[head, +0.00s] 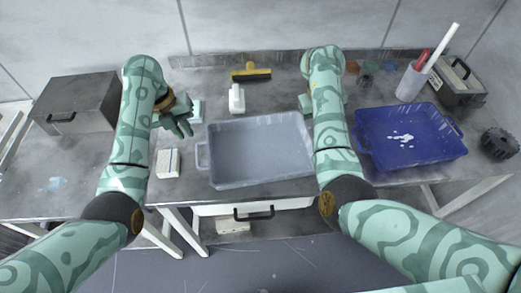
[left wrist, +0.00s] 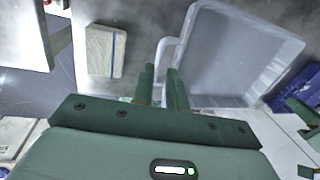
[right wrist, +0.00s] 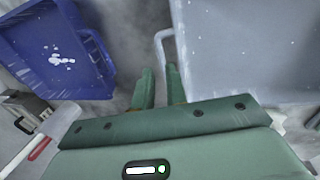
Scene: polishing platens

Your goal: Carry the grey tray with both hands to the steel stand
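The grey tray (head: 262,182) is an empty rectangular tub on the workbench between my arms, with a loop handle (head: 201,155) at its left end. My left gripper (head: 183,130) is above and behind that handle, fingers parted and empty. In the left wrist view the left handle (left wrist: 162,52) lies just ahead of the fingertips (left wrist: 160,70). In the right wrist view the right handle (right wrist: 158,38) lies ahead of my right gripper's parted fingertips (right wrist: 159,72). My forearm hides the right handle and right fingers in the head view. I cannot identify a steel stand.
A blue tray (head: 440,155) with white marks stands right of the grey tray. A white block (head: 168,163) sits on its left and a white bottle (head: 237,98) behind it. A grey metal box (head: 75,103) is at left; a cup (head: 410,84) and toolbox (head: 458,82) are at right.

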